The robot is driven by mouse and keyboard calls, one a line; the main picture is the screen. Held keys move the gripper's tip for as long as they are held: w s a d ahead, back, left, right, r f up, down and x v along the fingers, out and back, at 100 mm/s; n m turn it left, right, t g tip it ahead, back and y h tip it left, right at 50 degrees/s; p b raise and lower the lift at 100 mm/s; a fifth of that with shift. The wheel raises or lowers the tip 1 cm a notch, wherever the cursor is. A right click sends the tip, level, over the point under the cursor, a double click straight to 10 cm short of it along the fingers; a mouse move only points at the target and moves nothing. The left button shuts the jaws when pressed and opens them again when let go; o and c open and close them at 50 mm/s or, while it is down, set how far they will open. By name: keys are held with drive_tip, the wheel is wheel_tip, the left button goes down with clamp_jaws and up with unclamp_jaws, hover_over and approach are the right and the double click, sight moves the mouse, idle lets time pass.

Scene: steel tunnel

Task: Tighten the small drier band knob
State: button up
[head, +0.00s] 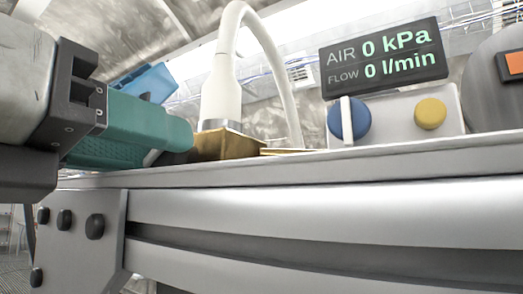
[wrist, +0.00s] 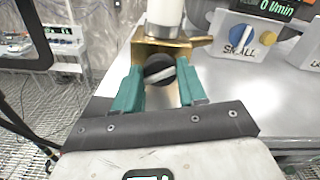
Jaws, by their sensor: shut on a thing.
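The white bar lies close to level, slightly tilted. In the head view my gripper (head: 180,137) comes in from the left, its fingers reaching the brass block (head: 228,146). There the fingers hide most of the knob.
A panel marked SMALL (wrist: 239,37) carries a blue knob (head: 348,118) and a yellow button (head: 430,113). A display (head: 384,58) above reads 0 kPa and 0 l/min. A white hose (head: 278,58) arches from the column. The grey bench edge (head: 300,168) runs below.

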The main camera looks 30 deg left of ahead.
drive_tip(key=shift+f, duration=0.1)
drive_tip(key=m+b, duration=0.2)
drive_tip(key=shift+f+b, duration=0.1)
drive_tip(key=shift+b, duration=0.2)
drive_tip(key=shift+m+b, duration=1.45)
drive_tip(key=shift+m, duration=0.45)
drive_tip(key=shift+r, duration=0.25)
drive_tip(key=o, duration=0.8)
drive_tip(key=s+b, duration=0.1)
drive_tip(key=s, duration=0.2)
drive_tip(key=s+b, duration=0.1)
drive_tip(key=s, duration=0.3)
drive_tip(key=s+b, duration=0.1)
drive_tip(key=s, duration=0.2)
drive_tip(key=shift+s+a, duration=0.4)
